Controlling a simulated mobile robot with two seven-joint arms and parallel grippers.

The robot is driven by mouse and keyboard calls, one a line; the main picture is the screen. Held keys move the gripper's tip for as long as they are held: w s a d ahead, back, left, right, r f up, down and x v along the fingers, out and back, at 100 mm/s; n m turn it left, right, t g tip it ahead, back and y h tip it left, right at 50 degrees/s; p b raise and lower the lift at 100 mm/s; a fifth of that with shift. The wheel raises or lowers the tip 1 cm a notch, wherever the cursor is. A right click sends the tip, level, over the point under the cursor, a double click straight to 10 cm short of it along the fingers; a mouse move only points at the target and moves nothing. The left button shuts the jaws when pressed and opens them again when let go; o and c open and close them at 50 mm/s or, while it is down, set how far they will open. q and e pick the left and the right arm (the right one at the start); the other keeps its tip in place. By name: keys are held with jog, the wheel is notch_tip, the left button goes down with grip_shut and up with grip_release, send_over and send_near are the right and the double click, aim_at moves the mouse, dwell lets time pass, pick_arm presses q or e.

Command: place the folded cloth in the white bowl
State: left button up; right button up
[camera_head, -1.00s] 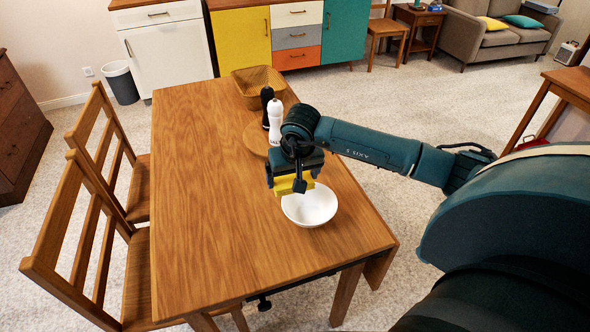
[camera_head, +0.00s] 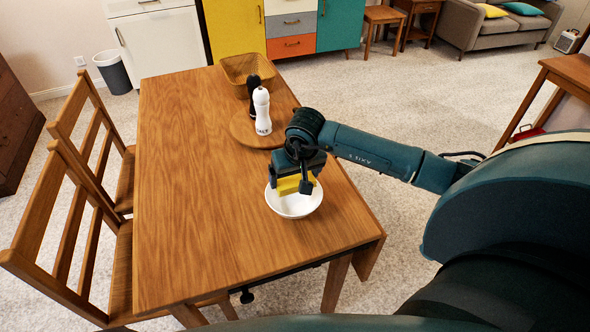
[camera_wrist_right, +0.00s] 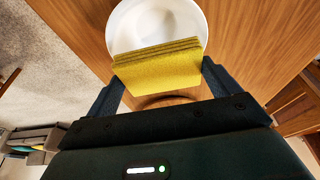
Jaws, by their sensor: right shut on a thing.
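The bowl stands upright on the wooden table. I cannot tell exactly how high the cloth is above the bowl. My left gripper is not in view.
On the wooden table (camera_head: 200,200), a round board (camera_head: 243,131) holds a white salt mill (camera_head: 262,112) and a black mill (camera_head: 253,92). Chairs (camera_head: 70,215) line the left side. The table's left half is clear.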

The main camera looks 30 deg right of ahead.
aim_at(296, 181)
notch_tip(296, 181, down, 4)
jog(key=shift+r+b, duration=0.1)
jog(key=shift+b, duration=0.85)
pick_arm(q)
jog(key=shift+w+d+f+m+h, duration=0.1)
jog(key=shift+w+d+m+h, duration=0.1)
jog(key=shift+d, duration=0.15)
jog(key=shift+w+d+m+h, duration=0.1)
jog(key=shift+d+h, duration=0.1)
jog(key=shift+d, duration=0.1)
pick_arm(e)
jog(key=shift+f, duration=0.45)
jog(key=o, duration=0.8)
jog(key=shift+r, duration=0.1)
notch_tip(296, 181, up, 7)
jog(key=p, duration=0.4)
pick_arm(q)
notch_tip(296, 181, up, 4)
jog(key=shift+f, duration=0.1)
